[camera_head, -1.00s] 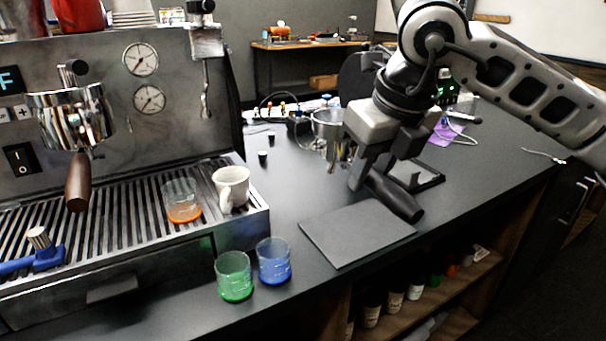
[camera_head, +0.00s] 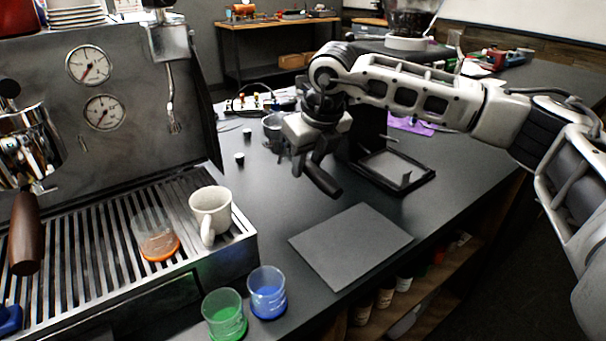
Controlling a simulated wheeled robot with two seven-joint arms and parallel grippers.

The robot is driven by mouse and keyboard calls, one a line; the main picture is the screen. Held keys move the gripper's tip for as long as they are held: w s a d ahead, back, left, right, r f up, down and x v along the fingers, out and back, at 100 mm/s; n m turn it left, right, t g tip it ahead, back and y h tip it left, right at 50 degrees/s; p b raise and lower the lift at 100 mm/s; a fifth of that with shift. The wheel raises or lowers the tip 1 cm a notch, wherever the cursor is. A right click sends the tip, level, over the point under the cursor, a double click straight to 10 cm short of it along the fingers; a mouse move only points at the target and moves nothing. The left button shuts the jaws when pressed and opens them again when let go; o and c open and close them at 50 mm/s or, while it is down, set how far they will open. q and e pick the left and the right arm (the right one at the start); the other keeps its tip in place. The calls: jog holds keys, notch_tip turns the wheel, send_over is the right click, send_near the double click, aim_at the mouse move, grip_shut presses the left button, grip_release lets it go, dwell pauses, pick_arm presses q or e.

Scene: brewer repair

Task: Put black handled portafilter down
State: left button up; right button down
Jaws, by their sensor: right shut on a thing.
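The black handled portafilter is held in my right gripper (camera_head: 308,164). Its black handle (camera_head: 323,181) slants down toward the lower right, and its metal basket (camera_head: 273,128) shows to the left, partly hidden by the gripper. The portafilter is behind the flat dark grey mat (camera_head: 350,244) on the counter. The handle's end is close to the mat's back edge in the picture; I cannot tell if it touches the counter. My left gripper is not in view.
The espresso machine with a brown-handled portafilter (camera_head: 25,232) fills the left. A white cup (camera_head: 211,213) and a glass with orange base (camera_head: 158,240) sit on its drip tray. Green (camera_head: 224,316) and blue (camera_head: 267,293) glasses stand in front. A black stand (camera_head: 392,168) is behind the mat, which is bare.

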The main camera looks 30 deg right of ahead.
jog(key=shift+w+d+f, duration=0.15)
jog(key=shift+w+f, duration=1.15)
jog(key=shift+f, duration=0.1)
jog(key=shift+f+p, duration=0.35)
jog(key=shift+f, duration=1.2)
jog(key=shift+f, duration=0.1)
jog(key=shift+f+b, duration=0.4)
jog(key=shift+b, duration=0.1)
jog(key=c, duration=1.1)
grip_release()
